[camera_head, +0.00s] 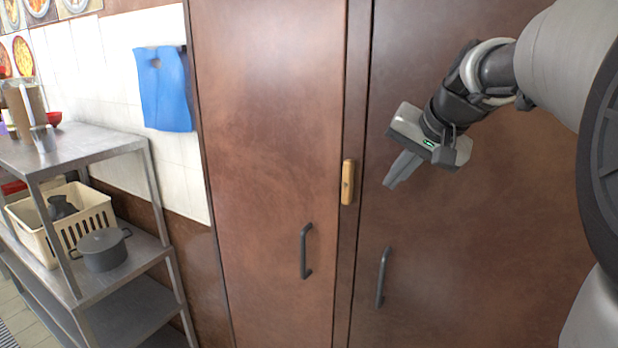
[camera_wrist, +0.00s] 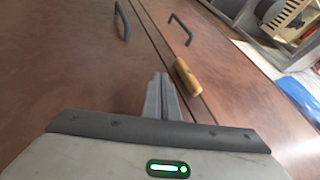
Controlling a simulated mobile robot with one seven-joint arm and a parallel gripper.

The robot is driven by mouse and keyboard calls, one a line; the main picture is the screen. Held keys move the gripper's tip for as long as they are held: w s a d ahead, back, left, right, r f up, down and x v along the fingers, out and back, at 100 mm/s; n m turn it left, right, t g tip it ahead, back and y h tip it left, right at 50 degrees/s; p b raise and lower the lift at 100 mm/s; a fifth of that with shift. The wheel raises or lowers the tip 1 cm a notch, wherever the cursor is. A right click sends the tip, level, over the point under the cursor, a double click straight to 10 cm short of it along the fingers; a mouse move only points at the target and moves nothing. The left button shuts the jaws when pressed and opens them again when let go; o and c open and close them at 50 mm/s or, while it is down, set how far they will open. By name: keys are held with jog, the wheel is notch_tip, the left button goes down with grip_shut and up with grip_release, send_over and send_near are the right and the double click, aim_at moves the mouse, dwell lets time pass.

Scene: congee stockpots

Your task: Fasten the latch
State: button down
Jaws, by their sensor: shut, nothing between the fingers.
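The latch (camera_head: 348,182) is a small wooden piece standing upright on the strip between two brown cabinet doors, above the door handles. It also shows in the wrist view (camera_wrist: 187,78), just right of the fingertips. My gripper (camera_head: 391,184) is shut and empty, to the right of the latch and apart from it, in front of the right door (camera_head: 450,260). The left door (camera_head: 270,130) is closed, and the right door looks closed too. The gripper's fingers (camera_wrist: 162,95) point toward the doors in the wrist view.
Dark bar handles sit on the left door (camera_head: 306,251) and the right door (camera_head: 383,277), below the latch. A metal shelf (camera_head: 110,150) with a cream basket (camera_head: 88,205) and a grey pot (camera_head: 103,250) stands at left. A blue bag (camera_head: 165,90) hangs on the tiled wall.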

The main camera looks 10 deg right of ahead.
send_near(351, 204)
jog(key=d+f, duration=0.2)
jog(key=f, duration=0.1)
jog(key=shift+w+d+f, duration=0.15)
jog(key=shift+d+f, duration=0.15)
jog(key=shift+w+a+r+p, duration=0.15)
jog(key=shift+w+a+p, duration=0.25)
jog(key=shift+a, duration=0.15)
jog(key=shift+w+a+r+p, duration=0.15)
jog(key=shift+w+a+p, duration=0.2)
jog(key=shift+a, duration=0.2)
jog(key=shift+w+a+f, duration=0.1)
jog(key=shift+w+a, duration=0.25)
jog(key=shift+a, duration=0.1)
